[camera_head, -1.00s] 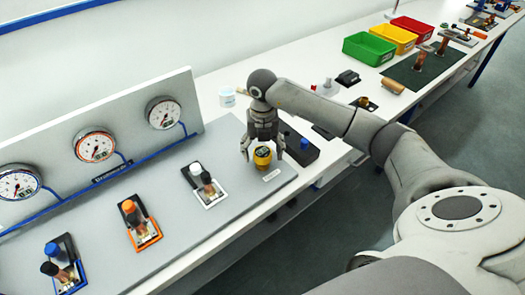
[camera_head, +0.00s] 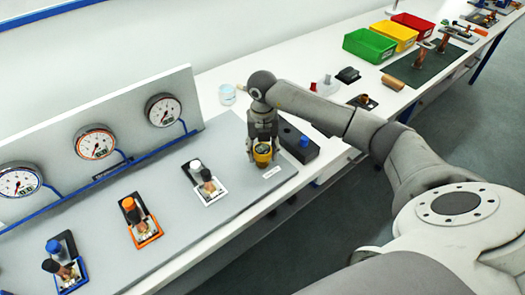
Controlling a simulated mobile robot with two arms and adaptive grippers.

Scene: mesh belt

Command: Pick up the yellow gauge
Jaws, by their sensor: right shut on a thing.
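The yellow gauge (camera_head: 263,158) is a small round piece with a dark top face. It is at the right end of the grey board (camera_head: 228,139). My right gripper (camera_head: 263,150) points down over it, with its fingers closed on the gauge's sides. The gauge looks to be at board level; I cannot tell whether it touches the board. My left gripper does not show.
A dark box with a blue knob (camera_head: 304,142) stands just right of the gripper. White (camera_head: 195,165), orange (camera_head: 129,204) and blue (camera_head: 53,247) knobbed fixtures sit to the left. Round dial gauges (camera_head: 163,110) line the upright panel behind. Green (camera_head: 369,46), yellow and red bins stand far back.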

